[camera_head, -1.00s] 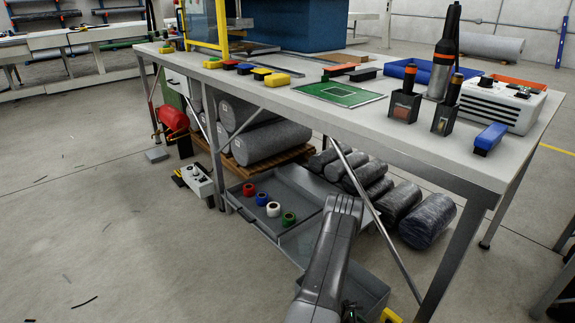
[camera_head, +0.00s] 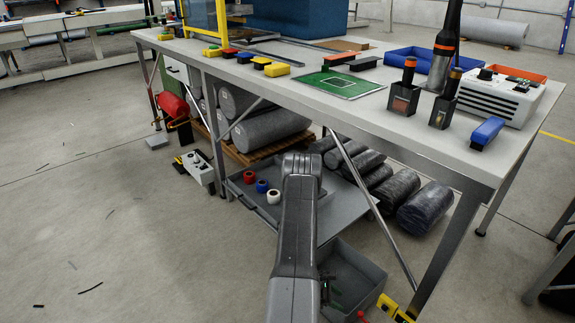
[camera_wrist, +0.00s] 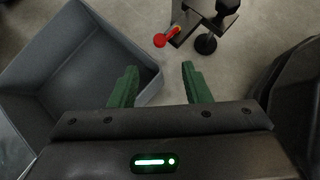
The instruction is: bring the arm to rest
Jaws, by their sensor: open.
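My gripper (camera_wrist: 158,84) shows in the wrist view with its two green fingers spread apart and nothing between them.
A bench (camera_head: 390,125) crosses the view, with tools and small boxes on top. Beneath are a grey tray holding red, blue and white rolls (camera_head: 262,186), wrapped rolls (camera_head: 395,188) and a grey bin (camera_head: 365,270). A red-tipped item (camera_wrist: 160,40) is beyond my fingers. Floor at left is mostly clear.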

